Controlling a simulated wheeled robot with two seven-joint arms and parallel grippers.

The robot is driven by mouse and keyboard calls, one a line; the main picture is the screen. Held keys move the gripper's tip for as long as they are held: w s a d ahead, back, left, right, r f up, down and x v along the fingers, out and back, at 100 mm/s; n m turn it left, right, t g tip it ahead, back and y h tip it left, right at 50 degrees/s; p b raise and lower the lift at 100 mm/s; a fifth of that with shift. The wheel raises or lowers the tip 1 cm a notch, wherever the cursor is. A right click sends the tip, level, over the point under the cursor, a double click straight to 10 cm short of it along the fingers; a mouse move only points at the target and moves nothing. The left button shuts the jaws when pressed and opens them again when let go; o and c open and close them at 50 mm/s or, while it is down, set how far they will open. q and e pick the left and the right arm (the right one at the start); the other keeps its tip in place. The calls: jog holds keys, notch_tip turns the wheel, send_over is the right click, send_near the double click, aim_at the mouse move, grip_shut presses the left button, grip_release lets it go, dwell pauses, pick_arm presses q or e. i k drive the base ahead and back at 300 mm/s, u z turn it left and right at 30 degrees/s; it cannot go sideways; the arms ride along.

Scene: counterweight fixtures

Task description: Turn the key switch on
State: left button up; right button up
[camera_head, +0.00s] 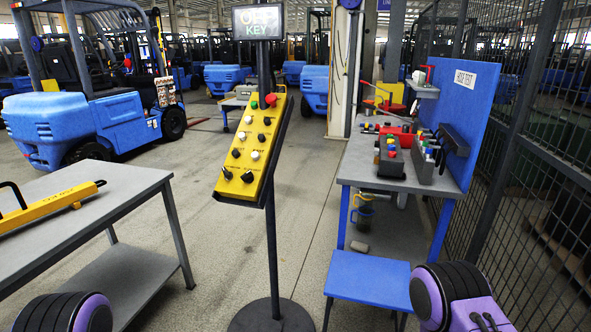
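A yellow control panel (240,160) is mounted tilted on a dark post (272,240) in the middle of the view. It carries a red mushroom button (270,100), a green button (254,105) and several black and white knobs and buttons. The labels are too small to read, so I cannot tell which control is the key switch. A small screen (258,22) above the panel shows "KEY" with a word over it that looks like "OFF". Only purple and black parts of my arms show at the bottom left and bottom right; neither gripper is in view.
A grey table (100,205) with a yellow bar tool (60,208) stands at left. A workbench (400,180) with control boxes and a blue board (455,110) stands at right, with a blue step (368,278) before it. The post's round base (270,318) is on the floor. Mesh fencing lines the right.

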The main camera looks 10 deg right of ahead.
aim_at(228, 175)
jog(key=z, duration=0.1)
jog(key=i, duration=1)
